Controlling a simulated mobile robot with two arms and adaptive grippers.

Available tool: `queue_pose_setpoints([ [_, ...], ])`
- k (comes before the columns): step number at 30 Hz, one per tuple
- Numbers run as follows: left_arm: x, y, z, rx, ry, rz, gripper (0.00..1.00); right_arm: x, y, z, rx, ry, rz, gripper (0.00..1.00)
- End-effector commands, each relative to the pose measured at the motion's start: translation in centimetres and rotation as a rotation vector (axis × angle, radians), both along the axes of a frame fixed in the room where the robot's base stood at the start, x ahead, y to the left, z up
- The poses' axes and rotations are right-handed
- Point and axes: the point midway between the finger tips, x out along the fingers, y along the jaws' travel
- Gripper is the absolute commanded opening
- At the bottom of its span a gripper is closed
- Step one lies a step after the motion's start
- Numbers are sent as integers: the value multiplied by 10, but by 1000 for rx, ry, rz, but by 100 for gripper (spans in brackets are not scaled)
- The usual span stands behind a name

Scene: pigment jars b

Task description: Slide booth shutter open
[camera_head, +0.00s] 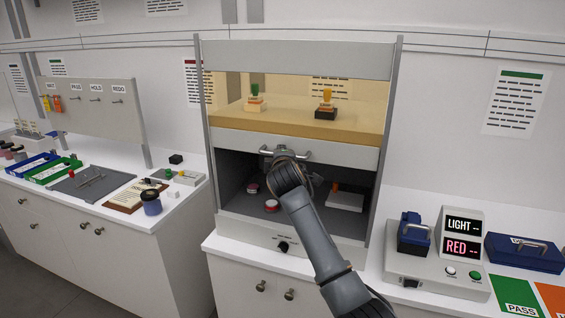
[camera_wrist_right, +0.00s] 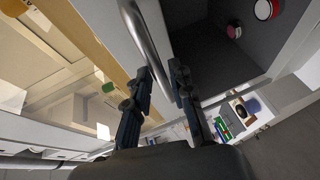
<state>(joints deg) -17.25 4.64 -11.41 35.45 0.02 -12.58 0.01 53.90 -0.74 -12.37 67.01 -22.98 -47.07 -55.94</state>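The booth shutter (camera_head: 230,143) is a grey-framed panel with an amber-tinted pane, between two upright grey posts. Its lower rail sits about halfway up the booth front, with the dark interior showing open below it. A metal bar handle (camera_head: 298,152) is on the rail; it also shows in the right wrist view (camera_wrist_right: 143,35). My right gripper (camera_wrist_right: 162,72) is at the handle, its fingertips closed in on both sides of the bar. In the head view my right arm hides the fingers and part of the handle. My left gripper is not in view.
Inside the booth are red-and-white jars (camera_head: 271,205) and a white block (camera_head: 345,201). A knob (camera_head: 283,247) is on the booth's front base. To the right stand a light meter display (camera_head: 462,235) and a blue case (camera_head: 524,252). The left counter holds trays and a dark blue jar (camera_head: 151,203).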

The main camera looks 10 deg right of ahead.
Motion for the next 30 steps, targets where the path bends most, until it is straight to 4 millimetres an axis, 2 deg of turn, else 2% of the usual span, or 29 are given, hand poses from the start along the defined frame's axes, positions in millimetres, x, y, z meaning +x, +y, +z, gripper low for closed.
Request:
queue_pose_setpoints([
  [12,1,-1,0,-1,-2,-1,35,-65,13,13,0,-3,2,22],
  [18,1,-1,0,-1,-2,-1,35,-90,18,19,-1,-5,2,22],
  [24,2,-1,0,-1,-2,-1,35,-102,20,21,0,-3,1,22],
  [30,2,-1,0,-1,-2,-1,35,-103,20,21,0,-3,1,22],
])
